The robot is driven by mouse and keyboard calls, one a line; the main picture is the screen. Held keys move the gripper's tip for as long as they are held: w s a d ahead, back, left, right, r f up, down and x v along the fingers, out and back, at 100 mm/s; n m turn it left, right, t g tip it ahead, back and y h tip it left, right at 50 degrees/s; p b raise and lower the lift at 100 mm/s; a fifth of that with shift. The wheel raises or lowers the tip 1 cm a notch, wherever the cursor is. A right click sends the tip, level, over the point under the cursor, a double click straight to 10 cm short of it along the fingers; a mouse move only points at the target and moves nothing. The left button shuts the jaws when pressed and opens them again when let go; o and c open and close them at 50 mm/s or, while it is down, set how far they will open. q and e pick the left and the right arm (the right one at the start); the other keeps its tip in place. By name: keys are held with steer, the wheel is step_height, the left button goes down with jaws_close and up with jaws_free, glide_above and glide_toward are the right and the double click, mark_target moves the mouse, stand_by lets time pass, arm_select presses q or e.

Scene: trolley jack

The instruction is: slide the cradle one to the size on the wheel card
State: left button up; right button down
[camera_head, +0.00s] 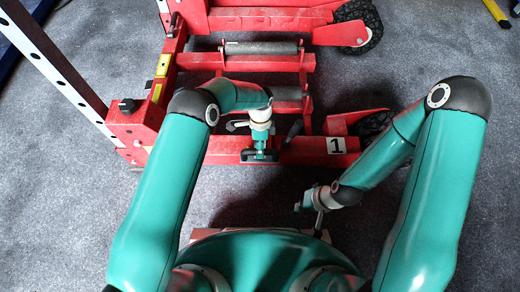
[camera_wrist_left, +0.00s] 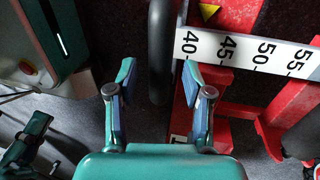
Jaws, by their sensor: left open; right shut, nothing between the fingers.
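Cradle one is a red steel frame (camera_head: 300,153) with a white plate marked 1 (camera_head: 336,145) on its near bar. In the left wrist view a white scale strip (camera_wrist_left: 250,52) reads 40, 45, 50 and 55, and a yellow triangular pointer (camera_wrist_left: 209,12) sits just above it, between 40 and 45. My left gripper (camera_head: 259,156) is over the near red bar, left of the number plate. In the left wrist view the left gripper (camera_wrist_left: 159,72) has its fingers apart, and a dark upright bar (camera_wrist_left: 160,35) shows beyond them. My right gripper (camera_head: 304,203) is shut and empty over the floor. I see no wheel card.
Grey rollers (camera_head: 262,47) lie across the red frame. Black wheels (camera_head: 358,22) stand at its right side. A white perforated post (camera_head: 55,68) rises at the left. Grey floor (camera_head: 430,45) is free at the right.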

arm_select(q)
steer(key=shift+s+f, duration=0.15)
steer(key=shift+f, duration=0.5)
jaws_close()
